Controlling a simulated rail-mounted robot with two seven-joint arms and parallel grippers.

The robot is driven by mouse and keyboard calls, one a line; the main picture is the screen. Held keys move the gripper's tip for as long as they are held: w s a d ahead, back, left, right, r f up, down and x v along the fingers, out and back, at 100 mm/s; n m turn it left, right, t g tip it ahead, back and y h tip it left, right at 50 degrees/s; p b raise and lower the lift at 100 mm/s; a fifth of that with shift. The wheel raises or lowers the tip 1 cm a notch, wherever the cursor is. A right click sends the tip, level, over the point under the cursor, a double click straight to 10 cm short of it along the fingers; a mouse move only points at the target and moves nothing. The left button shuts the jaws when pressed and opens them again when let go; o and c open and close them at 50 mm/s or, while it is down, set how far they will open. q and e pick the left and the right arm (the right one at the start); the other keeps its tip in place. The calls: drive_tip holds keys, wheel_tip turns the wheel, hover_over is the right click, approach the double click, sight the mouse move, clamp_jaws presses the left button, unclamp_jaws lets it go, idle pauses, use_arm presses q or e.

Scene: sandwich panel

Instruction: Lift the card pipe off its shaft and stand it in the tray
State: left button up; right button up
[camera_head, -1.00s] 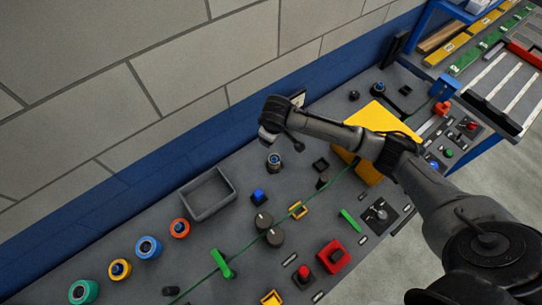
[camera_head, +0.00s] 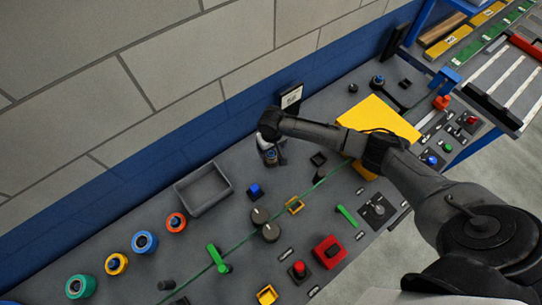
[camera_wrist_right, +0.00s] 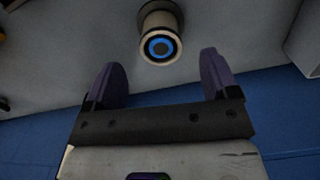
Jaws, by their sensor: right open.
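The card pipe (camera_wrist_right: 160,22) shows in the right wrist view as a short pale tube, with a blue ring and dark centre at its end. In the head view the pipe (camera_head: 271,157) stands on the panel near the wall, partly hidden by my right gripper (camera_head: 268,140). In the right wrist view my right gripper (camera_wrist_right: 163,75) is open and empty; the pipe lies beyond its fingertips, roughly centred between them, apart from both. The grey tray (camera_head: 216,204) is empty, left of the pipe in the head view. My left gripper is not in view.
Orange (camera_head: 175,222), blue (camera_head: 145,243), yellow and teal rings stand left of the tray. A blue button (camera_head: 255,191) and dark round knobs (camera_head: 260,216) are right of it. A yellow block (camera_head: 375,121) is under my right arm. A small display (camera_head: 291,97) stands behind the gripper.

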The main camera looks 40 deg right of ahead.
sight(271, 153)
drive_tip(key=shift+w+f, duration=0.15)
drive_tip(key=shift+f, duration=2.85)
drive_tip(key=shift+c, duration=0.4)
drive_tip(key=c, duration=0.9)
